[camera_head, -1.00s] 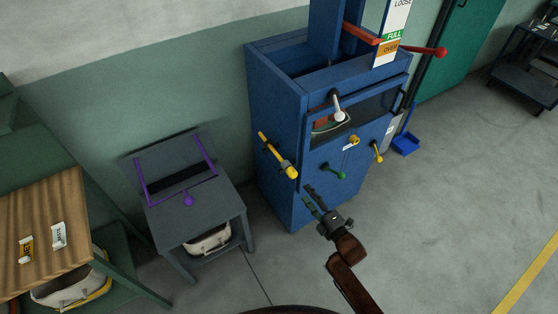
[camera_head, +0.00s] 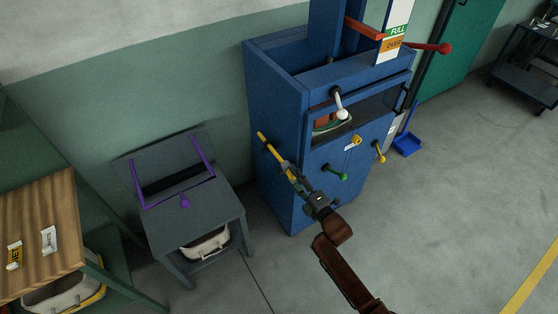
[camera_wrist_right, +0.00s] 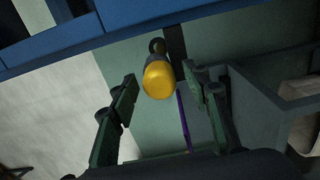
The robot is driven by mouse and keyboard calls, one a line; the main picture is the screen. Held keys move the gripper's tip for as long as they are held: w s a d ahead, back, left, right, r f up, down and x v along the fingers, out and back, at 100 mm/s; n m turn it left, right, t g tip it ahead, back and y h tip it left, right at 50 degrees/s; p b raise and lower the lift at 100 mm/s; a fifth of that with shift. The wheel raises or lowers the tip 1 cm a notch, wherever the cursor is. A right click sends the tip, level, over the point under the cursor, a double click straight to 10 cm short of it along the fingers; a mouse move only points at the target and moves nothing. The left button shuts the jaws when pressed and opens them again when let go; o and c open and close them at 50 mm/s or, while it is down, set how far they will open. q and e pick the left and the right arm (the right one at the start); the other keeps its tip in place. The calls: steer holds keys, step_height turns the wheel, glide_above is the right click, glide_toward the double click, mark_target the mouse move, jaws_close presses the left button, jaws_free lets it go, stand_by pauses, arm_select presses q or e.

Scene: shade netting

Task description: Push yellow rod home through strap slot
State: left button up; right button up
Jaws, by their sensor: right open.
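The yellow rod (camera_head: 268,142) sticks out along the left side of the blue machine (camera_head: 275,90). My right gripper (camera_head: 291,174) is at the rod's near end and covers part of it in the head view. In the right wrist view, the rod's rounded yellow end (camera_wrist_right: 159,80) lies between the two open fingers of the right gripper (camera_wrist_right: 162,92), with gaps visible on both sides. A dark upright strip (camera_wrist_right: 176,42) shows behind the rod's end; I cannot make out the strap slot. My left gripper is not in view.
A grey stand (camera_head: 190,236) with a purple handle (camera_head: 185,202) stands left of the machine. A green-handled lever (camera_head: 337,173) and a yellow-handled lever (camera_head: 381,157) project from the machine's front. A wooden-topped table (camera_head: 40,225) is far left.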

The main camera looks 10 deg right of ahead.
steer(key=shift+w, duration=0.2)
stand_by(0.5)
steer(key=shift+c, duration=0.2)
jaws_close()
stand_by(0.4)
